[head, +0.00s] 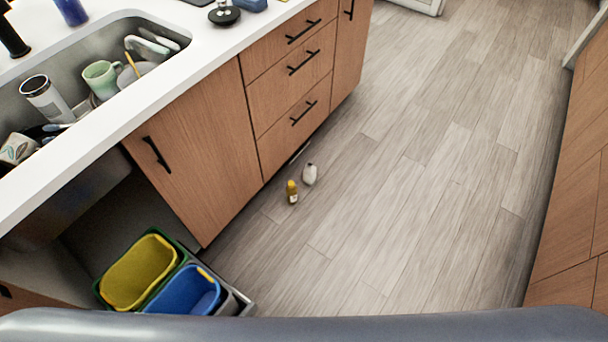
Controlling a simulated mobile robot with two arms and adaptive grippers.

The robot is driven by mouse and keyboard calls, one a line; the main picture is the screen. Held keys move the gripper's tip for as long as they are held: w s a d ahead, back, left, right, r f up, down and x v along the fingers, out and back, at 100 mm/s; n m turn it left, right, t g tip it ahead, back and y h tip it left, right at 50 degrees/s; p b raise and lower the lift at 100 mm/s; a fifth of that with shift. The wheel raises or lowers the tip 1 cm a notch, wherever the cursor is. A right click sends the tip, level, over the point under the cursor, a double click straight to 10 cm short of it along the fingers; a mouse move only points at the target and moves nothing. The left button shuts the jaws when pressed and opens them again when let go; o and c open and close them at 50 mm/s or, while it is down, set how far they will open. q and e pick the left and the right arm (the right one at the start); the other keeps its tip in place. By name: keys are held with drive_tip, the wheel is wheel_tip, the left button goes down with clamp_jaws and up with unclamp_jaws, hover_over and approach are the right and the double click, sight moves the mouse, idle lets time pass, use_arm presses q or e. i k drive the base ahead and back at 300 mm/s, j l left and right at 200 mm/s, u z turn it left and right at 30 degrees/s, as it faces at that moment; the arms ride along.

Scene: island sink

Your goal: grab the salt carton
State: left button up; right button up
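No carton can be clearly identified as the salt. A dark blue cylindrical container (71,11) stands on the white counter at the top left, cut off by the picture edge; its label cannot be read. On the floor by the cabinets are a small yellow bottle with a dark cap (292,192) and a whitish bottle-like item (310,174). Neither of my grippers is in view.
The sink (75,85) holds a green mug (101,78), a tumbler (45,97) and other dishes. Yellow (140,272) and blue (185,291) bins stand in an open pull-out below. A blue item (251,5) lies at the counter's back. The wood floor (420,200) is mostly clear.

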sight(310, 171)
drive_tip(key=i+l+u, duration=0.2)
drive_tip(key=u, duration=0.25)
drive_tip(key=i+l+u, duration=0.15)
drive_tip(key=l+u, duration=0.25)
drive_tip(key=j, duration=0.1)
